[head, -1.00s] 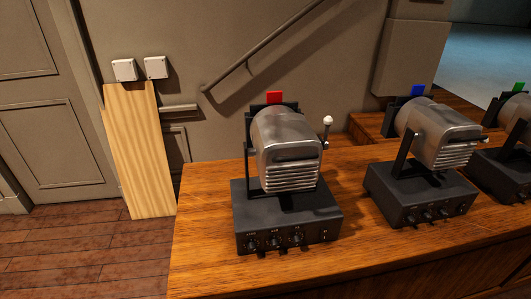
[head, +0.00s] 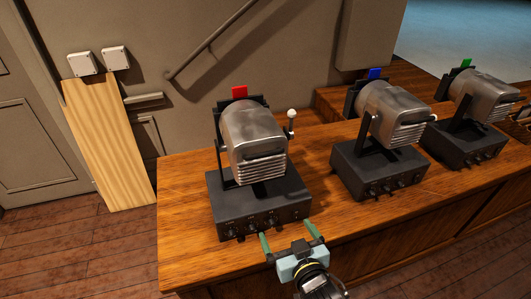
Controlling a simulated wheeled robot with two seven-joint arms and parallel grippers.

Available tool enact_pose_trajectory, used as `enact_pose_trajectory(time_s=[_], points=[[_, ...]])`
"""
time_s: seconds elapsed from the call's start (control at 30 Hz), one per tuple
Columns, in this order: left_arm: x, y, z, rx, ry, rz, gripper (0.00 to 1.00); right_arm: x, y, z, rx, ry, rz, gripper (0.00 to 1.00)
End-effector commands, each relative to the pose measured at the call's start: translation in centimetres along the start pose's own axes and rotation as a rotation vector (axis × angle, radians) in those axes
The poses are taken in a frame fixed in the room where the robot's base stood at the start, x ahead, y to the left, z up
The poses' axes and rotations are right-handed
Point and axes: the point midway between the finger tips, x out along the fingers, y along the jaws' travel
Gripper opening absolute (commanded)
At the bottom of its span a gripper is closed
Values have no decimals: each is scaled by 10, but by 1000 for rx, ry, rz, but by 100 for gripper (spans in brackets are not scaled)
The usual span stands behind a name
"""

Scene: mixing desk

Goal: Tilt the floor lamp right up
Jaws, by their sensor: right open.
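Three metal lamps in black yokes stand on dark control boxes with knobs. The nearest lamp (head: 252,138) has a red tag (head: 240,92) and a side lever with a pale knob (head: 291,115). The middle lamp (head: 391,112) has a blue tag (head: 375,74). The far right lamp (head: 487,96) has a green tag (head: 466,63). All three heads point somewhat downward, slatted faces to the front. I cannot tell from labels which is the floor lamp right. My right gripper (head: 288,232) is open and empty, in front of the red-tagged lamp's box. My left gripper is not in view.
The lamps stand on a wooden desk (head: 185,215) with bare wood between the boxes. A light wooden board (head: 108,145) leans on the wall at the left, below two white boxes (head: 81,64). A handrail (head: 210,42) runs up the wall.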

Motion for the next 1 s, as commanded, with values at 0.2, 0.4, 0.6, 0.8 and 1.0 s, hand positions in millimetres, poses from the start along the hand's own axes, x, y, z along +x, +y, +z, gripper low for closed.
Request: enact_pose_trajectory(time_s=[0.2,0.4,0.6,0.8,1.0], points=[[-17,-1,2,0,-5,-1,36,-20,-5,-123,19,220,4,97],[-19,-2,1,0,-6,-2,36,-17,-6,-145,25,261,4,97],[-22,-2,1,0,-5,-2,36,16,-5,-154,23,260,5,97],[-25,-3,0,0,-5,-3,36,56,-6,-164,23,260,3,97],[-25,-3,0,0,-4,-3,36,86,-5,-170,24,258,4,97]])
